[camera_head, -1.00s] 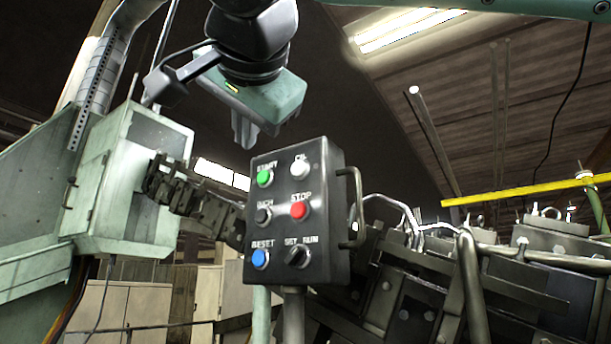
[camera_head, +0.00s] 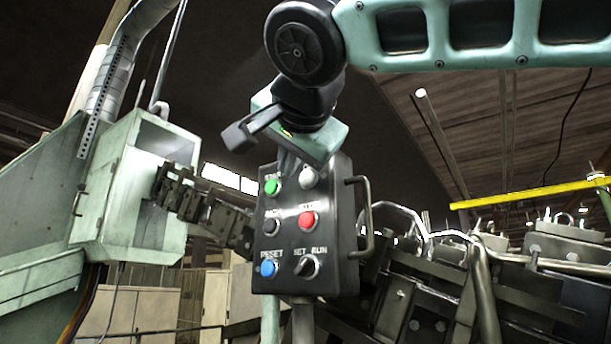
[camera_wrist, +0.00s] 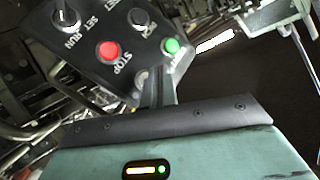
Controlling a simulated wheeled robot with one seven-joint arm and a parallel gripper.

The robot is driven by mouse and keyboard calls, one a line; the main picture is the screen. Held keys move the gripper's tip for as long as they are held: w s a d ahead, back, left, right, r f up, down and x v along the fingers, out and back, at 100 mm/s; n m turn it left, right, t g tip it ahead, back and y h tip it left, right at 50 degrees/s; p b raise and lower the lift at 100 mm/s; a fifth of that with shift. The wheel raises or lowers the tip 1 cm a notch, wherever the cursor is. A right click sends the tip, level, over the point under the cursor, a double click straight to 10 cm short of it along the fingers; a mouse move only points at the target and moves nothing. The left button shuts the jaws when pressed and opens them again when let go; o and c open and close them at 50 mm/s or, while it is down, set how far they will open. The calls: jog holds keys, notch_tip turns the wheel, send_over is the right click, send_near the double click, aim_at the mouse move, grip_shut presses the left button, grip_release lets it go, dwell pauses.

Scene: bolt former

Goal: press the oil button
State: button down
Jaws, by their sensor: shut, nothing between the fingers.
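The dark control box (camera_head: 340,235) stands in the middle of the head view. Its oil button (camera_head: 308,178) is the white one at the upper right, and its label is hidden by my gripper. My gripper (camera_head: 290,163) is shut and empty, pointing down in front of the top of the box, with its fingers just up and left of the oil button in the picture. I cannot tell whether they touch the box. In the wrist view my gripper (camera_wrist: 157,88) partly covers the pale oil button (camera_wrist: 139,78).
Nearby are the green START button (camera_head: 272,187), the red STOP button (camera_head: 308,220), the blue RESET button (camera_head: 268,268) and the SET RUN knob (camera_head: 307,265). A handle (camera_head: 366,215) sticks out at the box's right. Heavy machinery stands on both sides.

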aim_at(296, 185)
jog(key=shift+w+d, duration=0.4)
jog(key=shift+w, duration=0.3)
dwell(1.6)
jog(key=shift+w+d+b, duration=0.25)
jog(key=shift+w+b, duration=0.1)
jog(key=shift+w+d, duration=0.2)
jog(key=shift+w, duration=0.2)
dwell(0.7)
jog(key=shift+s, duration=0.1)
jog(key=shift+s+a+b, duration=0.4)
jog(key=shift+s+b, duration=0.1)
jog(key=shift+s, duration=0.15)
jog(key=shift+s+a+b, duration=0.15)
jog(key=shift+s+a, duration=0.3)
jog(key=shift+s, duration=0.3)
jog(key=shift+s+a+b, duration=0.2)
jog(key=shift+s+a, duration=0.2)
jog(key=shift+s, duration=0.3)
jog(key=shift+s+a+b, duration=0.15)
jog(key=shift+s+a, duration=0.3)
jog(key=shift+s, duration=0.3)
